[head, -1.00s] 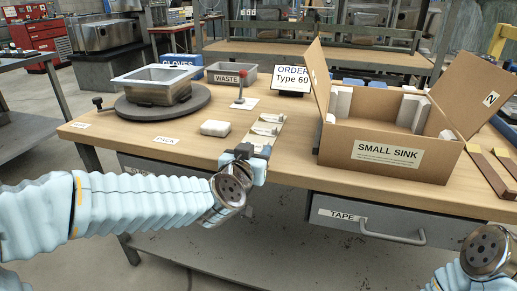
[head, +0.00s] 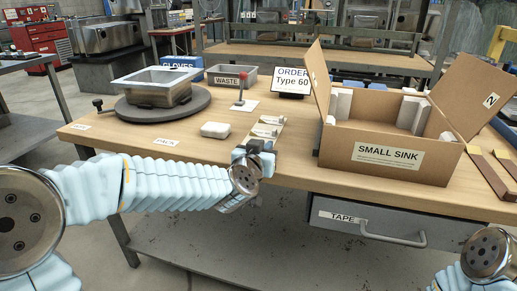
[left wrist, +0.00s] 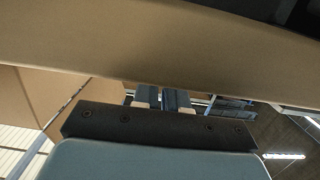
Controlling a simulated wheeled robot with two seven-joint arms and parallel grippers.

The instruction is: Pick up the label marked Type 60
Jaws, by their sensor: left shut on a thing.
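My left gripper (head: 257,146) is at the front end of a tan strip (head: 281,127) with small labels, near the table's front edge. Two pale labels (head: 271,120) (head: 264,131) show on the strip beyond it. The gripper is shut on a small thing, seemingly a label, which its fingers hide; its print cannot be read. In the left wrist view the fingers (left wrist: 162,100) are close together below a broad tan surface. The order sign (head: 292,80) reads "ORDER Type 60". My right arm's end shows at the lower right; its gripper is out of view.
An open cardboard box (head: 330,148) marked SMALL SINK stands to the right of the strip. The table's front left is clear.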

